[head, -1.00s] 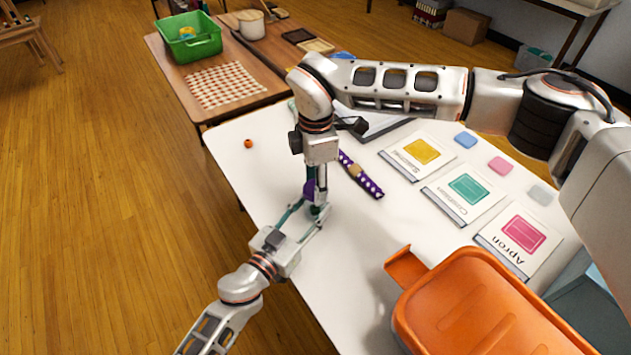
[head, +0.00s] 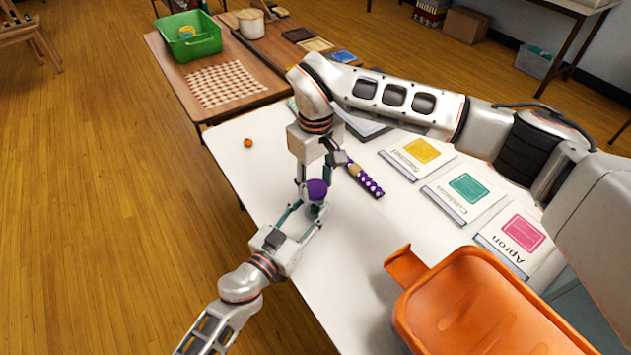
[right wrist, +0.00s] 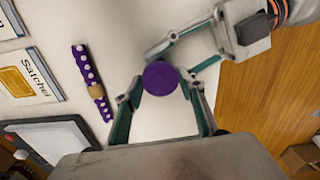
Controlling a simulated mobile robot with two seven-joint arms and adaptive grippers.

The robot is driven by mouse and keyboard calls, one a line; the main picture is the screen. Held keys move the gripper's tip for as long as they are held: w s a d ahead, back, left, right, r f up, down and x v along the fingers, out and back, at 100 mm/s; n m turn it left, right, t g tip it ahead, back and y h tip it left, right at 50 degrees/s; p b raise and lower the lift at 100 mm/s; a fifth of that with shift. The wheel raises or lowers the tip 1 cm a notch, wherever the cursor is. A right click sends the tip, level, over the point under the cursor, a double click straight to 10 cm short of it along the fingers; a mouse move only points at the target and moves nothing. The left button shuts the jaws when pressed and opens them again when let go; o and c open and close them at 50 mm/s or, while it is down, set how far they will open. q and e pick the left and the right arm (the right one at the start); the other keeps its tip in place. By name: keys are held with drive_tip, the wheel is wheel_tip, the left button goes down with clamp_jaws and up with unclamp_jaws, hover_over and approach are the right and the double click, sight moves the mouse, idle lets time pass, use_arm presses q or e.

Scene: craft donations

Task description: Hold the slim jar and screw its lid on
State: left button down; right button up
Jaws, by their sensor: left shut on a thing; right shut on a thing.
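The slim jar (head: 317,208) stands at the left part of the white table, mostly hidden by my grippers. Its purple lid (head: 317,188) is on top of it; the lid also shows from above in the right wrist view (right wrist: 160,78). My left gripper (head: 312,214) comes in low from the left and is shut on the jar. My right gripper (right wrist: 160,92) points down from above and is shut on the lid, with a finger on each side of it. I cannot tell how far the lid is seated on the jar.
A purple patterned strip (head: 366,182) lies right of the jar. Cards marked Satchel (head: 416,155), Cardigan (head: 464,192) and Apron (head: 520,238) lie further right. An orange tray (head: 400,325) is at the front. A small orange ball (head: 248,143) lies near the left edge.

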drive_tip(key=o, duration=0.8)
drive_tip(key=shift+r, duration=2.3)
drive_tip(key=shift+c, duration=0.6)
